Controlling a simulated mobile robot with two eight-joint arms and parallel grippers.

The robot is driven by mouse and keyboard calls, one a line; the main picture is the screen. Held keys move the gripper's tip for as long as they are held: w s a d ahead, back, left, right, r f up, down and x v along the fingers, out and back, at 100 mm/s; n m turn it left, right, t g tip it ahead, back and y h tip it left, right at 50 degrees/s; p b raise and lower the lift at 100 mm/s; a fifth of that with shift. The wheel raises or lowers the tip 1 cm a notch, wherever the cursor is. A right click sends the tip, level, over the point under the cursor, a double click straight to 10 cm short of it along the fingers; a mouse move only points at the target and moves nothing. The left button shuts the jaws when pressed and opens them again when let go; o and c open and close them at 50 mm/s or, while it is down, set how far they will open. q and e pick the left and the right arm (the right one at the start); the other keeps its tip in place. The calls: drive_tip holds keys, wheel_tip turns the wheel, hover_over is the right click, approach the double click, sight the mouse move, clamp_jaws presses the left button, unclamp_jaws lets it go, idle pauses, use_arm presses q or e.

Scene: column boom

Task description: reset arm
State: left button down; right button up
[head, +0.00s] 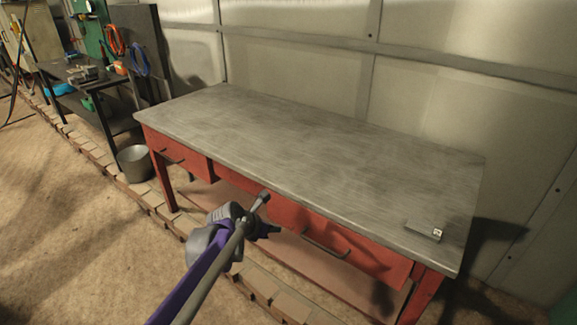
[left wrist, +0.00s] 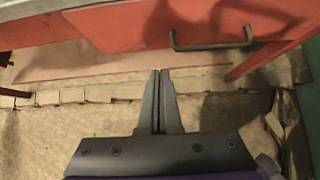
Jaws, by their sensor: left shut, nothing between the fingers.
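My left gripper (left wrist: 160,75) shows in the left wrist view with its two fingers together and nothing between them. It points at the floor and lower shelf in front of a red workbench. In the head view my left arm comes in from the bottom, and its wrist part is in front of the bench's front edge, below the tabletop. The fingertips are hard to make out there. My right gripper is in neither view.
The workbench has a grey top (head: 310,140), mostly bare, with a small grey box (head: 423,230) near its right end. Drawer handles (head: 325,243) stick out in front. A metal bucket (head: 135,163) and a dark tool table (head: 85,85) stand at left. Open floor lies at lower left.

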use_arm(q)
drive_tip(key=s+a+r+m+g+y+p, duration=0.1)
drive_tip(key=s+a+r+m+p, duration=0.2)
drive_tip(key=s+m, duration=0.5)
drive_tip(key=s+a+r+m+y+p, duration=0.1)
drive_tip(key=s+r+m+p, duration=0.3)
drive_tip(key=s, duration=0.6)
drive_tip(key=s+a+m+y+p, duration=0.1)
drive_tip(key=s+a+m+p, duration=0.1)
drive_tip(key=s+m, duration=0.6)
drive_tip(key=s+a+m+g+y+p, duration=0.1)
drive_tip(key=s+a+m, duration=0.3)
drive_tip(key=s+m, duration=0.5)
drive_tip(key=shift+s+y+p, duration=0.4)
drive_tip(key=shift+s+y, duration=0.2)
drive_tip(key=shift+s, duration=0.1)
drive_tip(key=shift+a+r, duration=0.1)
